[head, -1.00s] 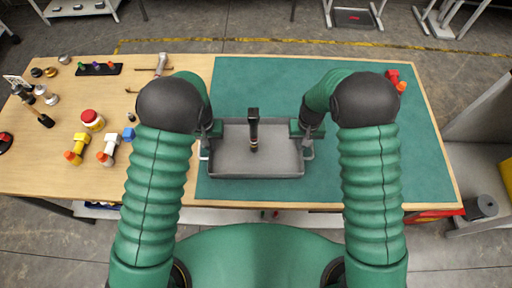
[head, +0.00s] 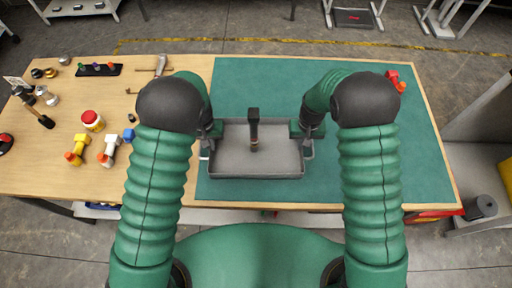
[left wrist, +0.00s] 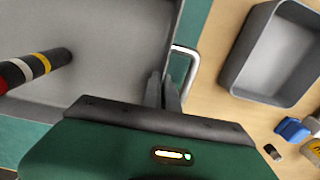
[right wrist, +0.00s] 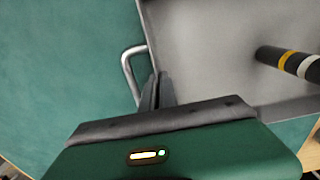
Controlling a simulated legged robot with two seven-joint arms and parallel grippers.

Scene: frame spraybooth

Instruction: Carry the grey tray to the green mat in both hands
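The grey tray (head: 228,163) is level over the near left part of the green mat (head: 370,170); I cannot tell if its base touches the mat. A dark upright tool with coloured bands (head: 253,128) stands in the tray. My left gripper (left wrist: 166,90) is at the tray's left wire handle, its fingers close together on it. My right gripper (right wrist: 157,90) is likewise closed at the right handle. The exact contact is partly hidden by the fingers. In the head view the left gripper (head: 208,135) and right gripper (head: 307,135) flank the tray.
A grey bin (left wrist: 280,50) stands on the wooden tabletop left of the mat. Bolts (head: 80,147), a red-lidded jar (head: 92,120) and other tools lie further left. A red part (head: 393,76) sits at the mat's far right. The mat's right half is otherwise clear.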

